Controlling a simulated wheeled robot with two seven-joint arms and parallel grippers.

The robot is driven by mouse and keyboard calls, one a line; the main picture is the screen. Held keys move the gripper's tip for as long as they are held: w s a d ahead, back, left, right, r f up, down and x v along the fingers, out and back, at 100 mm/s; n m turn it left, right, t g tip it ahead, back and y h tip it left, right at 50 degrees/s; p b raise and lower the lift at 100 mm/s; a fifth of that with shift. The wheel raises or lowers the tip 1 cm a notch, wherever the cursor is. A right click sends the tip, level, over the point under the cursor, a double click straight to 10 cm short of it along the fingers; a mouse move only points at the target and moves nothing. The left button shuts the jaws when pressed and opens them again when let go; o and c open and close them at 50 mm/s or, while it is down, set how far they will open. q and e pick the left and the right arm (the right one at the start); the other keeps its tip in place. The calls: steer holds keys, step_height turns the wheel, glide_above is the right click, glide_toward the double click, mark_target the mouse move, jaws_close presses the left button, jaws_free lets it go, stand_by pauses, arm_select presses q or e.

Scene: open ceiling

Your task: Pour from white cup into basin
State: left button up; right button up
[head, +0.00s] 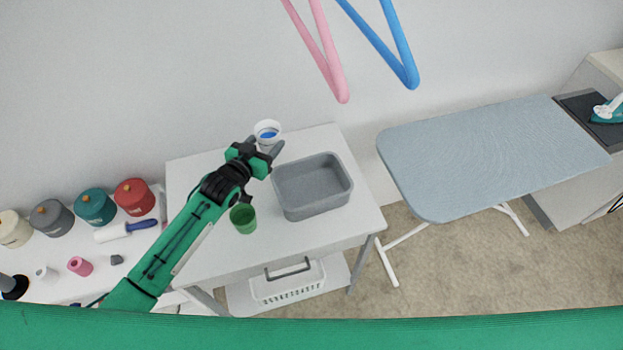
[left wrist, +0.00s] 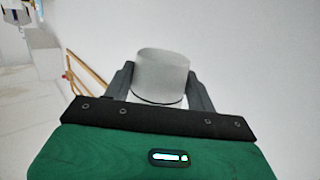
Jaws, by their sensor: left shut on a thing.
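The white cup (head: 267,128) is in the head view near the back of the white table, with something blue inside it. My left gripper (head: 270,146) is shut on the cup; in the left wrist view the cup (left wrist: 161,76) sits between the two fingers (left wrist: 160,90). The cup looks roughly upright. The grey basin (head: 312,204) stands on the table to the right of and nearer than the cup, and its visible inside looks empty. I cannot tell how high the cup is above the table. My right gripper is not in view.
A green cup (head: 243,219) stands left of the basin, close to my left arm. A side table at left holds several lidded pots (head: 133,196) and small items. An ironing board (head: 480,155) stands at right. Pink and blue bars (head: 325,55) hang above. The table's front right is clear.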

arm_select(q)
steer(key=shift+s+d+r, duration=0.1)
steer(key=shift+d, duration=0.05)
steer(key=shift+s+d+r+m, duration=0.2)
steer(key=shift+d+r+m, duration=0.15)
steer(key=shift+m, duration=0.55)
steer(key=shift+s+d+f+b, duration=0.1)
steer(key=shift+d+f+b, duration=0.2)
steer(key=shift+b, duration=0.35)
steer(key=shift+s+d+f+m+t+y+b, duration=0.15)
steer(key=shift+s+d+m+t+y+b, duration=0.15)
steer(key=shift+d+m+b, duration=0.5)
steer(key=shift+s+d+f+m+t+y+b, duration=0.1)
steer(key=shift+s+d+m+t+y+b, duration=0.2)
steer(key=shift+m+b, duration=0.8)
steer(key=shift+s+d+r+m, duration=0.1)
steer(key=shift+s+d+m, duration=0.05)
steer(key=shift+d+m, duration=0.2)
steer(key=shift+f+m+b, duration=0.2)
steer(key=shift+m+b, duration=0.25)
steer(key=shift+b, duration=0.1)
steer(key=shift+s+d+f+m+b, duration=0.1)
steer(key=shift+f+m+b, duration=0.2)
steer(key=shift+m+b, duration=0.5)
steer(key=shift+f+m+t+y+b, duration=0.3)
steer(key=shift+f+m+b, duration=0.1)
steer(key=shift+m+b, duration=0.5)
